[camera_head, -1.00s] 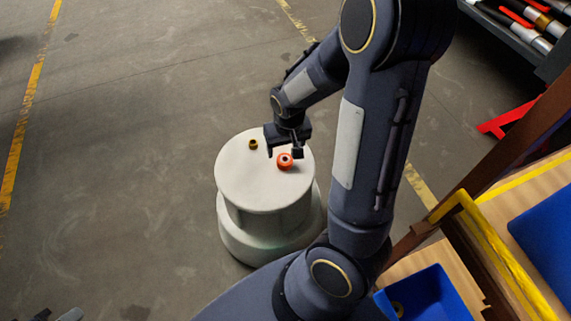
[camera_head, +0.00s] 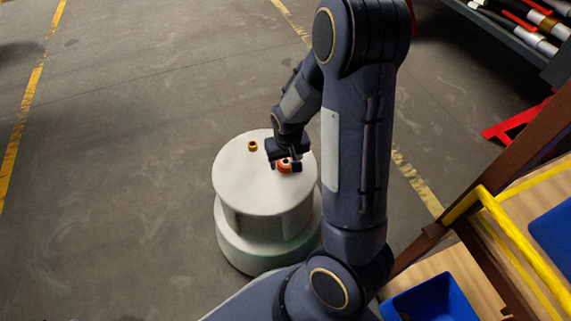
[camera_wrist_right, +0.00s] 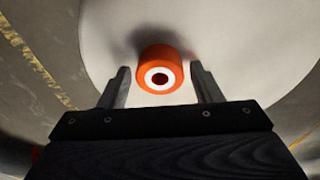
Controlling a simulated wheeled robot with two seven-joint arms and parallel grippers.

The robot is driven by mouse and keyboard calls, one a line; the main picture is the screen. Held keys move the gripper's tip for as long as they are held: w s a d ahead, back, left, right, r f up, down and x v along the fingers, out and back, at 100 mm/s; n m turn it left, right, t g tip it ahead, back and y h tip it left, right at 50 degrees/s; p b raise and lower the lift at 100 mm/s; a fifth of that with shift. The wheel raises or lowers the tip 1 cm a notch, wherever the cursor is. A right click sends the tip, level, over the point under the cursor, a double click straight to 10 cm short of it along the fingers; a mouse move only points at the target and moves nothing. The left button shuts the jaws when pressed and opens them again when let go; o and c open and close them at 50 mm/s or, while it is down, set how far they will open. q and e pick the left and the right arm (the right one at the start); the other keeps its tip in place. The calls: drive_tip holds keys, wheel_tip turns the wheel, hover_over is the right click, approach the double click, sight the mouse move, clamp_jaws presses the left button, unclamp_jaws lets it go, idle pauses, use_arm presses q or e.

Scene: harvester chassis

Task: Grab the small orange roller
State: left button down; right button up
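The small orange roller (camera_head: 284,167) stands on the round white top of a pedestal (camera_head: 240,185) in the head view. In the right wrist view the roller (camera_wrist_right: 160,70) shows a white ring and a dark centre hole. My right gripper (camera_head: 284,166) is low over the top, with its fingers on either side of the roller. In the wrist view the right gripper (camera_wrist_right: 160,88) is open, with a gap between each finger and the roller. My left gripper is not in view.
A small yellow-brown ring part (camera_head: 253,146) stands on the same top, left of the roller. A wooden bench with a yellow rail (camera_head: 520,250) and blue bins (camera_head: 436,300) is at the right. Open floor lies to the left.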

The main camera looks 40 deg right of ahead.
drive_tip(key=c, duration=0.9)
drive_tip(key=shift+o, duration=0.2)
drive_tip(key=shift+r, duration=0.1)
